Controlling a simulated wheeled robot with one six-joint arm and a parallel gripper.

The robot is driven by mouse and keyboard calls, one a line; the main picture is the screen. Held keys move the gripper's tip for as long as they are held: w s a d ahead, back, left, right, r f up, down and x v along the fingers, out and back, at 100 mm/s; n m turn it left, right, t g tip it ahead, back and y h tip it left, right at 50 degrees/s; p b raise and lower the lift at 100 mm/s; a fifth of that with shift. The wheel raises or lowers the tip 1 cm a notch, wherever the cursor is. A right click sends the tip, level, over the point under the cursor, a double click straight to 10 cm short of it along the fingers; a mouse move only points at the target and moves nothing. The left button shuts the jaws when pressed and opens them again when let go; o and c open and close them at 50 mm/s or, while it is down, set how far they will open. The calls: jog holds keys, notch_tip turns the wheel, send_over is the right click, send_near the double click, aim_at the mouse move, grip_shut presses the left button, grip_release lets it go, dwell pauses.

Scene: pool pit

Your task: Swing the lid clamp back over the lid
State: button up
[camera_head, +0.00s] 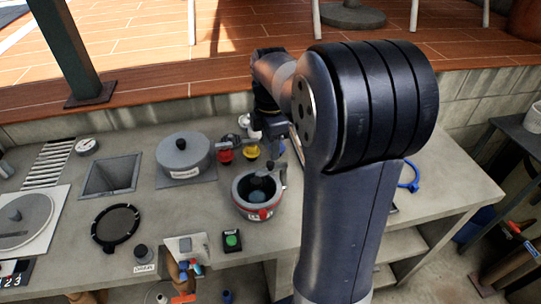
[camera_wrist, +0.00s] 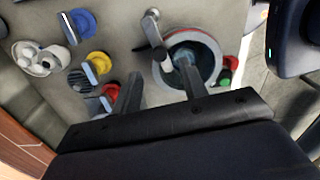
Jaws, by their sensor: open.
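The round strainer pot (camera_head: 257,210) with a red band stands on the grey counter. It also shows in the wrist view (camera_wrist: 212,45), with a dark, possibly see-through round top and a knob-like part in the middle. The grey lid clamp (camera_wrist: 154,35) is a short bar at the pot's left rim in the wrist view; it lies beside the opening, not across it. In the head view a small upright part, likely the clamp (camera_head: 279,171), shows at the far right rim. My gripper (camera_wrist: 160,82) is open and empty, its fingers apart near the pot and clamp.
A green button box (camera_head: 232,241) is in front. A square opening (camera_head: 110,175) lies farther left.

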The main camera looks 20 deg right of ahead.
aim_at(271, 163)
notch_tip(271, 163, up, 5)
jog(key=shift+r, duration=0.1)
dwell(0.4)
notch_tip(271, 163, down, 11)
jog(key=shift+f, duration=0.1)
jog(key=shift+w+r+m, duration=0.1)
jog(key=shift+r+m, duration=0.1)
jog(key=shift+m, duration=0.1)
dwell(0.5)
